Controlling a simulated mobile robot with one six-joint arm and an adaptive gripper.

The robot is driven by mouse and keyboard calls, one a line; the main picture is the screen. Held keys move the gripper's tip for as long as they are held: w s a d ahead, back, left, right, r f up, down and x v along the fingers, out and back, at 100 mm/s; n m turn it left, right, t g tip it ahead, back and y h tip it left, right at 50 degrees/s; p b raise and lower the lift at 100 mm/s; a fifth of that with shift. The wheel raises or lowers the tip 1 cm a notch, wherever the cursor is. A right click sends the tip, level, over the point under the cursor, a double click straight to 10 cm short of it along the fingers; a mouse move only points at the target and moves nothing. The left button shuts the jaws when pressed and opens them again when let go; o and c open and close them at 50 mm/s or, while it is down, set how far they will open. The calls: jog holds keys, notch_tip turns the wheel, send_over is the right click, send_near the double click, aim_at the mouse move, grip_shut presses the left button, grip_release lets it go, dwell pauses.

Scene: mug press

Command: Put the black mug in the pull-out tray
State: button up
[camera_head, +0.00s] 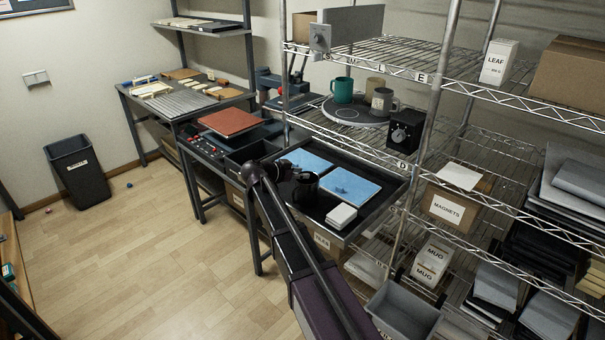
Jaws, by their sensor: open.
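The black mug (306,188) stands upright, seemingly on the floor of the pull-out tray (336,232), near its left side. The tray is dark and extends out from the wire shelf. My gripper (296,171) is open, just behind and left of the mug, close to its rim. My arm comes up from the bottom of the picture and hides part of the tray's near left edge. I cannot tell whether the fingers touch the mug.
Blue pads (350,186) and a small white box (341,216) share the tray. Above it, a round turntable (352,113) carries a teal mug (342,91), a beige mug and a dark grey mug (381,102). A black box (404,131) stands beside it. Shelf posts rise right of the tray.

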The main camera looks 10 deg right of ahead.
jog(key=shift+r, duration=0.15)
jog(key=p+v, duration=0.4)
jog(key=v, duration=0.8)
jog(key=shift+p, duration=0.35)
jog(key=s+d+f+n+g+y, duration=0.1)
jog(key=s+d+f+n+y, duration=0.1)
jog(key=s+d+f, duration=0.1)
jog(key=s+d+f+n+g+y, duration=0.1)
jog(key=s+d+f+n+g, duration=0.1)
jog(key=s+d, duration=0.2)
jog(key=s+d+f+n+g+y, duration=0.1)
jog(key=s+d+f+n+y, duration=0.1)
jog(key=s, duration=0.5)
jog(key=shift+s+d+f+y, duration=0.15)
jog(key=shift+d+f+y, duration=0.15)
jog(key=shift+d+f, duration=0.5)
jog(key=s+f+n+g+y, duration=0.1)
jog(key=s+f+n+y, duration=0.2)
jog(key=s, duration=0.9)
jog(key=n+y, duration=0.3)
jog(key=n, duration=0.1)
jog(key=shift+s+d+g, duration=0.15)
jog(key=shift+d+g, duration=0.05)
jog(key=shift+g, duration=0.2)
